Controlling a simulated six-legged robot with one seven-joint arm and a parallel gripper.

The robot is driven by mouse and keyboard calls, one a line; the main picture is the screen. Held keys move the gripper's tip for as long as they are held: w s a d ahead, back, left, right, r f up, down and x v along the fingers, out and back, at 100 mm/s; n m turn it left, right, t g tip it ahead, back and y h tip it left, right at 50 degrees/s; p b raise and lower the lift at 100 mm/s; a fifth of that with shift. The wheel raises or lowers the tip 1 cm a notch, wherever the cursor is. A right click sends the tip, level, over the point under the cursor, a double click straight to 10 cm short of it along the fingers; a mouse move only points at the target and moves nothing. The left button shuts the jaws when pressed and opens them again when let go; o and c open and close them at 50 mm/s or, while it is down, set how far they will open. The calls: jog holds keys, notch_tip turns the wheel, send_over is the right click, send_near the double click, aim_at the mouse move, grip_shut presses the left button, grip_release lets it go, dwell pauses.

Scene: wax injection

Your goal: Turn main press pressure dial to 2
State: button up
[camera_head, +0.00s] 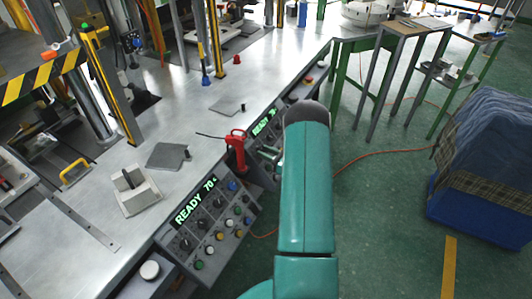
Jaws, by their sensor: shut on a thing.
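A grey control panel (178,252) with a lit green display (195,199) reading "READY 70" is on the front of the bench. It carries several dark round knobs (186,244) and coloured buttons. The markings on the knobs are too small to read. A second panel with a similar "READY" display (264,122) is farther along the bench, partly hidden by my teal arm. I cannot tell which knob is the main press pressure dial. My gripper is not visible; my arm blocks the area to the right of the second panel.
A red tool-like object (236,152) stands at the bench edge between the panels. A grey block with a handle (136,190) and a dark plate (167,156) lie on the metal bench (75,240). A blue covered crate (485,215) stands on the green floor at right.

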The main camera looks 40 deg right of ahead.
jog(key=n+y, duration=0.1)
jog(key=n+g+y, duration=0.1)
jog(key=n, duration=0.1)
jog(key=n+y, duration=0.1)
jog(key=n, duration=0.1)
jog(key=shift+w+d, duration=0.1)
jog(key=shift+d, duration=0.25)
jog(key=n+g+y, duration=0.1)
jog(key=n+g, duration=0.1)
jog(key=n, duration=0.1)
jog(key=n+g+y, duration=0.1)
jog(key=n+y, duration=0.1)
jog(key=n, duration=0.1)
jog(key=shift+w+d+r+g, duration=0.1)
jog(key=shift+w+d+g, duration=0.1)
jog(key=shift+g, duration=0.2)
jog(key=n+g, duration=0.1)
jog(key=n, duration=0.2)
jog(key=n+g+y, duration=0.1)
jog(key=n+g, duration=0.1)
jog(key=shift+w+d+r+n+g, duration=0.1)
jog(key=shift+w+r+n+g, duration=0.1)
jog(key=shift+n+g, duration=0.15)
jog(key=shift+w+r+n+g, duration=0.1)
jog(key=shift+n+g, duration=0.7)
jog(key=shift+n, duration=0.45)
jog(key=shift+w+r+n+g, duration=0.1)
jog(key=shift+n+g, duration=0.65)
jog(key=shift+n, duration=0.45)
